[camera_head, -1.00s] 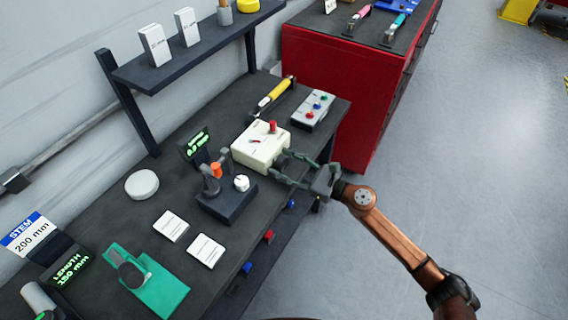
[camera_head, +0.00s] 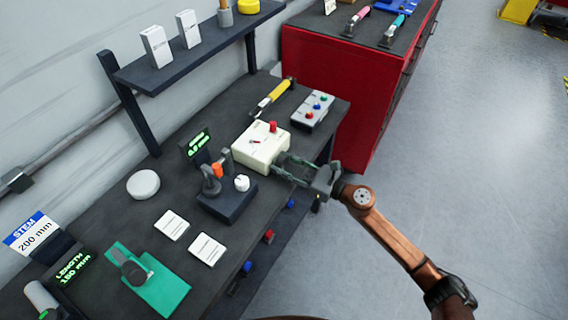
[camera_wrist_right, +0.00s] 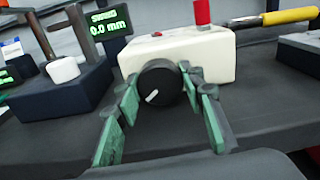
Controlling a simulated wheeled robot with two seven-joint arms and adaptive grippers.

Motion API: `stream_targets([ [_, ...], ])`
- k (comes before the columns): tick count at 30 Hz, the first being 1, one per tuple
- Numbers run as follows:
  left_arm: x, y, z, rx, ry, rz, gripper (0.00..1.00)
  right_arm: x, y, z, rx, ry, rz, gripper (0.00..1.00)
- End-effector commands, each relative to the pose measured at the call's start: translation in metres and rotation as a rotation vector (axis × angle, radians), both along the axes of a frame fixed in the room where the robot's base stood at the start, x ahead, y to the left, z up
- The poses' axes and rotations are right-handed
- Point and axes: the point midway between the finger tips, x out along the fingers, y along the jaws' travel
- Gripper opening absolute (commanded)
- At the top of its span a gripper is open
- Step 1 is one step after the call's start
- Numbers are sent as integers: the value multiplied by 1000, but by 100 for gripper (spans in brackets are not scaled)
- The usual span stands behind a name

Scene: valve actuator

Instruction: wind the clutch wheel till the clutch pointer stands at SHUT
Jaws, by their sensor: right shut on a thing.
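The clutch unit looks to be the cream box (camera_head: 262,147) at the bench's right part, with a red knob and a small red pointer on top. The pointer's lettering is too small to read. A black round wheel (camera_wrist_right: 160,84) with a white mark sits on its front face in the right wrist view. The mark points to the lower left. My right gripper (camera_head: 281,163) reaches the box's front from the right, its green-padded fingers on either side of the wheel, shut on it. My left gripper is out of view.
A dark block (camera_head: 227,199) with an orange-tipped lever and white knob stands left of the box. A button box (camera_head: 313,110) and yellow-handled tool (camera_head: 272,97) lie behind it. A red cabinet (camera_head: 330,85) stands beyond.

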Motion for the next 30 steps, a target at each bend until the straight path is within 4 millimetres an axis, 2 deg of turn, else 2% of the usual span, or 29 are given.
stream_targets([
  [15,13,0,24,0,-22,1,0,0,-1,2,215,296,-2,12],
  [30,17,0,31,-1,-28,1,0,1,-1,1,294,402,-2,12],
])
